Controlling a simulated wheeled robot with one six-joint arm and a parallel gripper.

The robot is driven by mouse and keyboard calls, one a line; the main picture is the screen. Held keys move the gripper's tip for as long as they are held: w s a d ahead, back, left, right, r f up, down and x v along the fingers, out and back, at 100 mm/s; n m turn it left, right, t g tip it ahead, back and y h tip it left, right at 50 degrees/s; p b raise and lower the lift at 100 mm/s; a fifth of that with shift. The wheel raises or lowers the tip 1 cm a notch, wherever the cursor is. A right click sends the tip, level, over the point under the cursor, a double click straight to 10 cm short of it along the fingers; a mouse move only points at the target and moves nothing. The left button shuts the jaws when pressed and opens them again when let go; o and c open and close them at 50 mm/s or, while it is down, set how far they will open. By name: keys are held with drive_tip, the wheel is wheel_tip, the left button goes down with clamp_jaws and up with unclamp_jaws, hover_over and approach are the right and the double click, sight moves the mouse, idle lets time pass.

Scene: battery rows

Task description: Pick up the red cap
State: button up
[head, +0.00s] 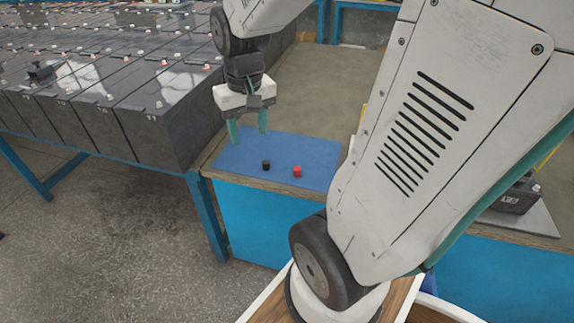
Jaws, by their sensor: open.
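The red cap (297,171) is a small red cylinder on the blue mat (305,146), near the mat's front edge. A black cap (266,165) sits just to its left on the same mat. My gripper (248,138) points down over the left part of the mat, to the left of both caps. Its two green fingers are apart with nothing between them. How high the fingertips are above the mat is hard to tell.
The mat lies on a workbench (315,100) with blue sides. Rows of dark batteries (150,118) fill a rack on the left, close to my gripper. A single battery (515,197) stands at the right, partly behind my arm. The bench behind the mat is clear.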

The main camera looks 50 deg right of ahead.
drive_tip(key=w+d+f+m, duration=0.3)
drive_tip(key=d+f, duration=0.7)
drive_tip(key=d, duration=0.1)
drive_tip(key=m, duration=0.2)
hover_over(297, 168)
drive_tip(key=shift+g, duration=0.4)
drive_tip(key=f, duration=0.8)
drive_tip(key=shift+a+f, duration=0.2)
drive_tip(key=f, duration=0.8)
drive_tip(key=shift+d+f, duration=0.3)
drive_tip(key=c, duration=1)
